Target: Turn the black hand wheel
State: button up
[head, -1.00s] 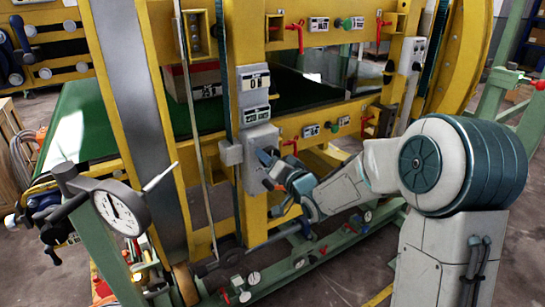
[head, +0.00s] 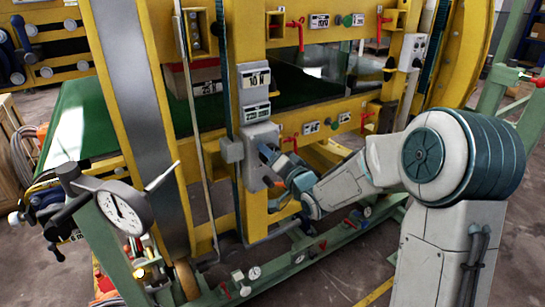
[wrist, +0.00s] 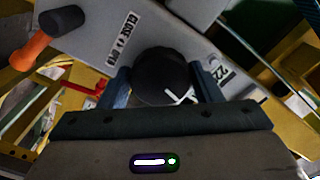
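The black hand wheel (wrist: 160,75) is round and dark and sits on a grey control box (head: 258,152) on the yellow frame. In the wrist view it lies between the two blue fingers of my gripper (wrist: 163,85), one on each side. I see little or no gap beside it, but I cannot tell whether the fingers press on it. A white mark shows at the wheel's lower right. In the head view my gripper (head: 272,166) is at the box's face, and my arm hides the wheel.
An orange handle with a black end (wrist: 40,40) is beside the box in the wrist view. Red levers (head: 297,36) are on the yellow rails. A dial gauge (head: 122,212) stands at the front left. Green conveyor belt (head: 85,125) lies behind the frame.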

jog(key=o, duration=0.3)
jog(key=v, duration=1.4)
jog(key=shift+w, duration=0.1)
